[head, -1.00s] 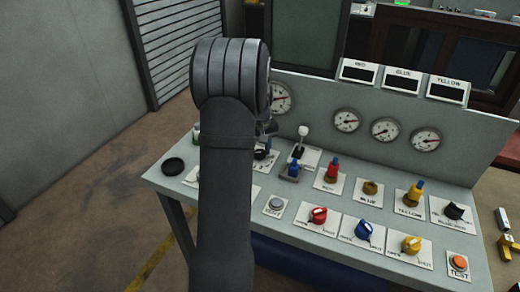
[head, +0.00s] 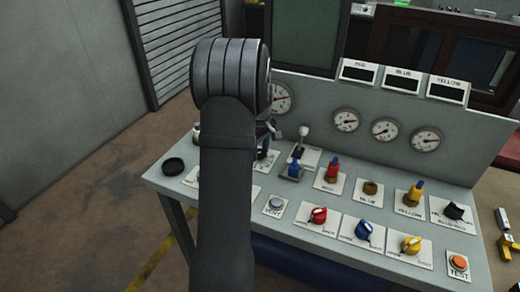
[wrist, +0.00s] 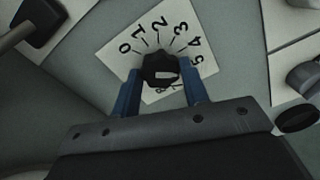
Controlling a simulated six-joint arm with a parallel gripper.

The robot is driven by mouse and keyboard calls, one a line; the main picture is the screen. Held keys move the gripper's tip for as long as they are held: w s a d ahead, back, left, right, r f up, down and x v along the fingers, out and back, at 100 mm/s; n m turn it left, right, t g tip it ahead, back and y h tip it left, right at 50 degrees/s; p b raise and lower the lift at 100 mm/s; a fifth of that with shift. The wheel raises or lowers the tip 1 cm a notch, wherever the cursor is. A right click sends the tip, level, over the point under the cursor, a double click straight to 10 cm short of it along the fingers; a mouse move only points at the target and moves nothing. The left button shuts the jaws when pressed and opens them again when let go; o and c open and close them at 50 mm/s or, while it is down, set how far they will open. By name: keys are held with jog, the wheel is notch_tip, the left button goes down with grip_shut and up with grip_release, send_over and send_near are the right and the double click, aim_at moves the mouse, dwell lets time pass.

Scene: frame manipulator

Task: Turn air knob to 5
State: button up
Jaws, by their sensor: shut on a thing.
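The black air knob (wrist: 158,67) is in the middle of the wrist view, with a short white mark on its face pointing toward the right. It sits on a white dial plate (wrist: 112,51) with numbers in an arc from 0 at left over the top to the higher numbers at right. The lower part of the plate is partly hidden. My gripper (wrist: 160,82) has its two blue fingers on either side of the knob and is shut on it. In the head view my arm hides the knob.
In the head view the grey console (head: 310,208) carries red (head: 318,215), blue (head: 363,229) and yellow (head: 411,244) knobs, valves and an orange test button (head: 459,262). A panel with gauges (head: 385,130) rises behind. A dark round object (head: 173,165) lies at the console's left end.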

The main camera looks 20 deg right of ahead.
jog(key=shift+n, duration=0.3)
jog(key=o, duration=1)
jog(key=shift+c, duration=0.2)
notch_tip(320, 180, up, 17)
jog(key=shift+r, duration=0.2)
notch_tip(320, 180, down, 18)
jog(key=shift+r, duration=0.25)
dwell(0.5)
